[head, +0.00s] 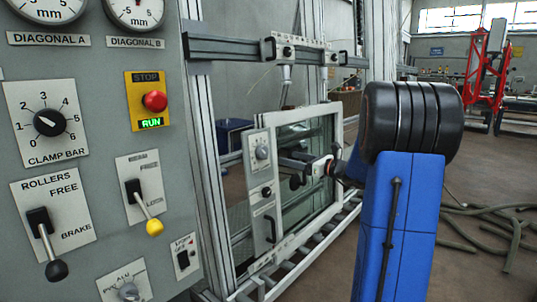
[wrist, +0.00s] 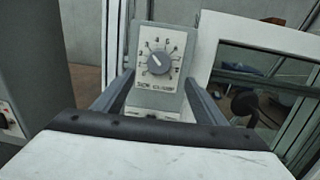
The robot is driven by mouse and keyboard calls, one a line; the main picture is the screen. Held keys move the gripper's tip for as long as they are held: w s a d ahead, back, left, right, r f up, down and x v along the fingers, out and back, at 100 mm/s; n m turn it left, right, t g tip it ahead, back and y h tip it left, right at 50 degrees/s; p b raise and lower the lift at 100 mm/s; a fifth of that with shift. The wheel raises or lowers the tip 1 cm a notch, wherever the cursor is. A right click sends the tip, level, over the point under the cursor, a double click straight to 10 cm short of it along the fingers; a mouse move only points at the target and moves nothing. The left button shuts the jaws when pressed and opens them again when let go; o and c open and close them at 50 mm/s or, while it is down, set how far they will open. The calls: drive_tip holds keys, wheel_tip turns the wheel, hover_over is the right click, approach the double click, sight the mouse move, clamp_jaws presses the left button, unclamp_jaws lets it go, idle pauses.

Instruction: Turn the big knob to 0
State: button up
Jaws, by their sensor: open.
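A dark round knob (wrist: 158,63) sits on a pale dial plate labelled as a side clamp, straight ahead in the wrist view. Its pale pointer mark appears to aim up and left; the small numbers around it are hard to read. In the head view this dial (head: 262,153) is on the light frame's left post. My gripper (wrist: 158,77) is open, its two fingers on either side of the dial plate and apart from the knob. Another black knob (head: 47,122), labelled CLAMP BAR, is on the grey panel, its pointer aimed left, between 1 and 2.
The grey panel (head: 95,75) at left carries a red stop button (head: 155,101), a rollers lever (head: 46,240) and a yellow-tipped lever (head: 145,210). A small black knob (head: 267,192) and a handle (head: 270,229) sit below the dial. Hoses (head: 490,225) lie on the floor at right.

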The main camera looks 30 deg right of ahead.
sight(265, 152)
drive_tip(key=x, duration=1.2)
drive_tip(key=shift+a, duration=0.1)
drive_tip(key=shift+c, duration=0.6)
drive_tip(key=c, duration=0.9)
